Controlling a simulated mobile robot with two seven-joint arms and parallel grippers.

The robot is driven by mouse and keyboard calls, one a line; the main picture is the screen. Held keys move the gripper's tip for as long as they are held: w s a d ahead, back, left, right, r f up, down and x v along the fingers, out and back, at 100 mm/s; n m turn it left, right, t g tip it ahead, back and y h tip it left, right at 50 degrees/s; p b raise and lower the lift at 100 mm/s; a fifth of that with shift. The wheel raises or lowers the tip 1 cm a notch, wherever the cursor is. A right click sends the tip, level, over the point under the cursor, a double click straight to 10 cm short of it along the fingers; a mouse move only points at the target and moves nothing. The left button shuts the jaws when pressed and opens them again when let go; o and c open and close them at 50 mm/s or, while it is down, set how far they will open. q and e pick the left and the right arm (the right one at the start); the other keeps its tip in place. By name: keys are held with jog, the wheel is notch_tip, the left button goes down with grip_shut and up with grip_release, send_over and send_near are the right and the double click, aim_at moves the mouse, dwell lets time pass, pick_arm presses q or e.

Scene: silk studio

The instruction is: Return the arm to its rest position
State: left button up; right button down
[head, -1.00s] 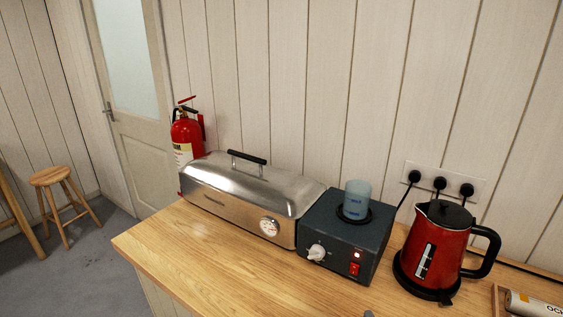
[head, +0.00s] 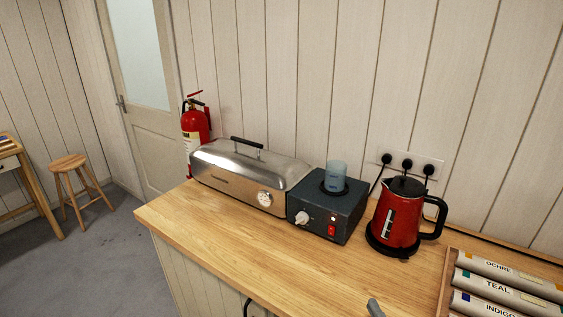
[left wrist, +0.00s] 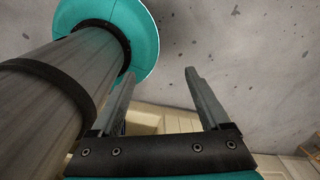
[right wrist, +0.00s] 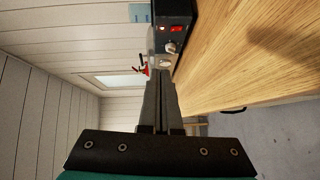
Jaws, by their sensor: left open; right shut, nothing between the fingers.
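My right gripper (head: 375,308) shows only as a grey fingertip at the bottom edge of the head view, over the wooden counter. In the right wrist view its two fingers (right wrist: 161,97) are together with nothing between them. They point along the counter edge toward the dark heater box. My left gripper (left wrist: 162,75) does not show in the head view. In the left wrist view its fingers stand apart and empty over grey floor, beside my own column and teal base.
The counter (head: 215,230) holds a steel lidded steamer (head: 240,180), a dark heater box (head: 318,218) with a blue cup (head: 336,176), a red kettle (head: 396,220) and a rack of labelled tubes (head: 500,285). A stool (head: 72,165) and red extinguisher (head: 195,125) stand beyond. Floor is clear at left.

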pick_arm(q)
jog(key=w+t, duration=0.1)
jog(key=w, duration=0.6)
pick_arm(e)
jog(key=s+a+f+m+g+h, duration=0.2)
jog(key=s+a+m+g, duration=0.1)
jog(key=s+m+g, duration=1.25)
jog(key=s+f+m+b, duration=0.15)
jog(key=f+b, duration=0.25)
jog(key=f, duration=1.2)
jog(key=s+f+b, duration=0.3)
jog(key=f+b, duration=0.1)
jog(key=f, duration=1.1)
pick_arm(q)
jog(key=s+f+b, duration=0.3)
jog(key=f+b, duration=0.4)
jog(key=f, duration=0.8)
jog(key=shift+g, duration=0.3)
pick_arm(e)
jog(key=s+d+f, duration=0.1)
jog(key=s+f, duration=0.6)
jog(key=f, duration=0.3)
jog(key=s+d+f, duration=0.1)
jog(key=s+f, duration=0.7)
jog(key=f, duration=0.2)
jog(key=shift+s+d+f+n+h, duration=0.15)
jog(key=shift+d+f+n+h, duration=0.05)
jog(key=shift+f+n+h, duration=0.1)
